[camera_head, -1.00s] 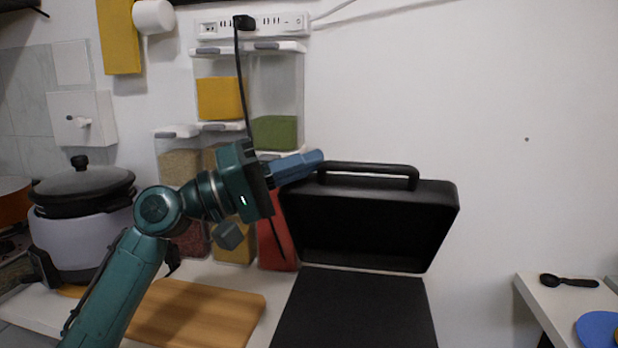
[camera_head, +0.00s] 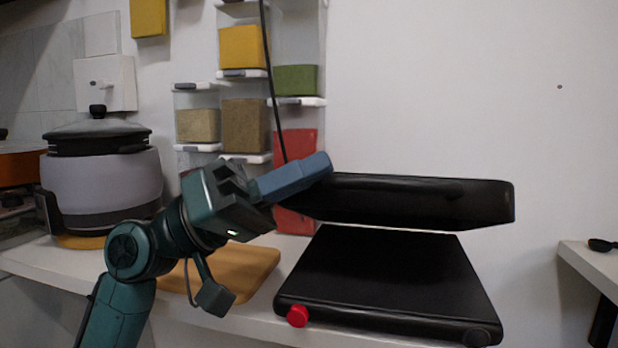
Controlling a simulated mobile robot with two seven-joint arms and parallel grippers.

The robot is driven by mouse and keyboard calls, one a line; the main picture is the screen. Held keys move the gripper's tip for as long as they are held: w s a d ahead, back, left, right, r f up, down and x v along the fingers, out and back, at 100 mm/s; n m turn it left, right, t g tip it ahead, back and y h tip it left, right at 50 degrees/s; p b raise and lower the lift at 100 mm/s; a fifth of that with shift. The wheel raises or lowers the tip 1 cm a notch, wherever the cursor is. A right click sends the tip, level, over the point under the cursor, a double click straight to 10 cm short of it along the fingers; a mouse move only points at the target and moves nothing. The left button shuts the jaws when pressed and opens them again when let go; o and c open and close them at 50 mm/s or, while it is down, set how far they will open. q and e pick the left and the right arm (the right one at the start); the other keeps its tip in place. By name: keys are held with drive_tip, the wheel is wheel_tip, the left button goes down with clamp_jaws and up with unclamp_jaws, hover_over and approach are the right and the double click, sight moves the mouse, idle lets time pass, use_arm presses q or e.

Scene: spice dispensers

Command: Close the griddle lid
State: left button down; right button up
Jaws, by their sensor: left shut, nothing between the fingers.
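The black griddle stands on the white counter, with its base (camera_head: 385,280) flat and a red knob (camera_head: 297,316) at its front left. Its black lid (camera_head: 420,208) is partly lowered and tilted above the back of the base, with a gap between them. The lid's handle lies along its top and is hard to make out against the black. My left gripper (camera_head: 322,165) is shut and empty, its blue fingers over the lid's upper left edge. They look to be touching the lid, but I cannot be sure. My right gripper is not in view.
A wooden board (camera_head: 240,268) lies left of the griddle under my left arm. A grey cooker (camera_head: 103,185) stands farther left. Spice dispensers (camera_head: 245,120) hang on the wall behind, with a black cable (camera_head: 270,75) in front. A separate white table (camera_head: 590,262) is at the right.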

use_arm(q)
drive_tip(key=f+b, duration=0.1)
drive_tip(key=s+f+b, duration=0.1)
drive_tip(key=f, duration=0.1)
drive_tip(key=s+f+b, duration=0.1)
drive_tip(key=shift+a+f, duration=0.2)
drive_tip(key=shift+f, duration=0.1)
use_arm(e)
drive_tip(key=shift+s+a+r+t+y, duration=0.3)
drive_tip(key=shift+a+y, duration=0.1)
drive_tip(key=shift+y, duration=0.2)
use_arm(q)
drive_tip(key=shift+f, duration=0.1)
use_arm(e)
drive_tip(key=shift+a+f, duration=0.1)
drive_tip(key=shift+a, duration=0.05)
